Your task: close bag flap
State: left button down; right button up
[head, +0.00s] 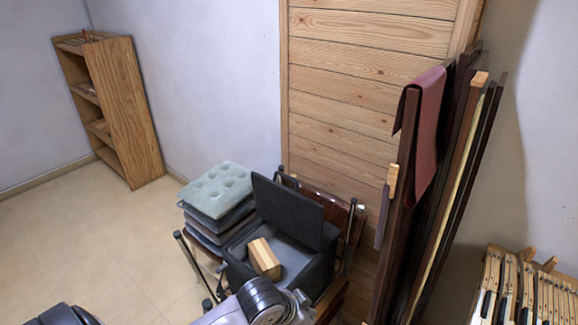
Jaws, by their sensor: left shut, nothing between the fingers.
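The dark grey bag (238,276) stands in the lower middle of the head view, among stored items. Its flap (288,212) stands raised as a dark panel at the back, so the bag is open. A light wooden block (264,258) sits at the bag's opening. My left gripper (299,303) is at the bottom, in front of the bag in the picture. It is shut and empty; its fingertips are hard to make out. My left wrist hides the bag's lower front. My right gripper is not in view.
Stacked cushions (217,190) stand left of the bag. Dark planks (392,240) with a red cloth (426,125) lean on the right, near piano keys (530,290). A wooden shelf (135,110) stands at the far left. The tiled floor (90,240) at left is clear.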

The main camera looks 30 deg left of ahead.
pick_arm(q)
jog(key=w+a+r+t, duration=0.1)
jog(key=w+a+r, duration=0.45)
jog(key=w, duration=0.25)
jog(key=w+a+r+t, duration=0.1)
jog(key=w+a+r, duration=0.4)
jog(key=w+r, duration=0.15)
jog(key=w+a+r+n+t+y, duration=0.1)
jog(key=w+a+r+n, duration=0.15)
jog(key=a+r, duration=0.4)
jog(key=w+a+r+n+t, duration=0.1)
jog(key=w+a+r+t, duration=0.1)
jog(key=w+a+r, duration=0.35)
jog(key=w+a+r+p+x, duration=0.1)
jog(key=p+x, duration=0.3)
jog(key=x, duration=0.3)
jog(key=s, duration=0.1)
jog(key=s+f, duration=0.1)
jog(key=s+p, duration=0.1)
jog(key=s, duration=0.1)
jog(key=shift+d+f, duration=0.15)
jog(key=shift+d, duration=0.25)
jog(key=shift+w, duration=0.1)
